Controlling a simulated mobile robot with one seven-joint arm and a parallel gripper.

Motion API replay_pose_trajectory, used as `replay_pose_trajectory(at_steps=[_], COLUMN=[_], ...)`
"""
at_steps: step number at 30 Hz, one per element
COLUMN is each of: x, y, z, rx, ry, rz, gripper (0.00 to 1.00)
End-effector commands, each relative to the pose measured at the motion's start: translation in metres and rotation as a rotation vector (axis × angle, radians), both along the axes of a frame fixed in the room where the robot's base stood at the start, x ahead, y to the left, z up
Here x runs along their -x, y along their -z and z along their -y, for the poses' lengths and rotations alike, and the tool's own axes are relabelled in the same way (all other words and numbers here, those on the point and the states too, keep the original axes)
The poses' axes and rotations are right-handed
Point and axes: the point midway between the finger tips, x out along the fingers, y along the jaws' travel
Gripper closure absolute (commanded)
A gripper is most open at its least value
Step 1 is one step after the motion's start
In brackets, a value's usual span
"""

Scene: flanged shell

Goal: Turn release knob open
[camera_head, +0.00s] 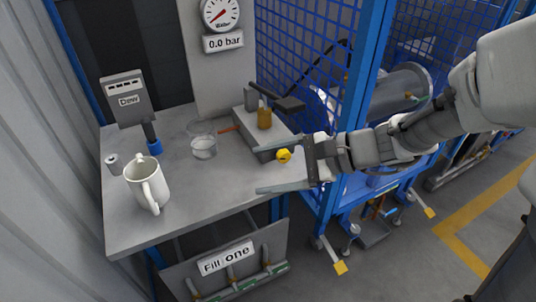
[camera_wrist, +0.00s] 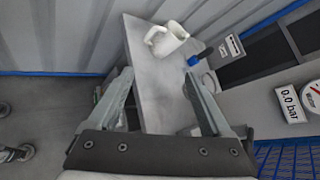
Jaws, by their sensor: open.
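A small yellow knob (camera_head: 284,155) shows in the head view at the front right of the grey bench, by the grey block device. I cannot tell for sure that it is the release knob. My gripper (camera_head: 265,169) is open, and its fingers point left over the bench's right edge. In the head view the knob appears between the fingers, near the upper one; I see no grip on it. In the wrist view my gripper (camera_wrist: 158,76) has its fingers spread with nothing held, and the knob is not visible there.
A white jug (camera_head: 147,184), a glass beaker (camera_head: 203,140) and a grey label stand (camera_head: 125,99) are on the bench (camera_head: 185,212). A gauge (camera_head: 220,14) reads 0.0 bar. Blue mesh fencing (camera_head: 300,60) rises behind.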

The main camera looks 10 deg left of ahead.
Motion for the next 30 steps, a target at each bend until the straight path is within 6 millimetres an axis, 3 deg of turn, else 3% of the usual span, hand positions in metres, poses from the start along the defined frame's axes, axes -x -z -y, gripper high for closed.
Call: replay_pose_trajectory(at_steps=[13,17,20,23,27,30], x=[0.005,0.006,0.008,0.008,0.002,-0.01], y=[-0.002,0.011,0.043,0.086,0.137,0.159], z=[0.002,0.008,0.027,0.061,0.121,0.162], rx=[0.029,0.077,0.207,0.404,0.697,0.883], ry=[-0.022,-0.024,-0.033,-0.049,-0.086,-0.119], rz=[0.021,0.018,0.02,0.041,0.123,0.217], gripper=[0.17,0.17,0.17,0.17,0.17,0.17])
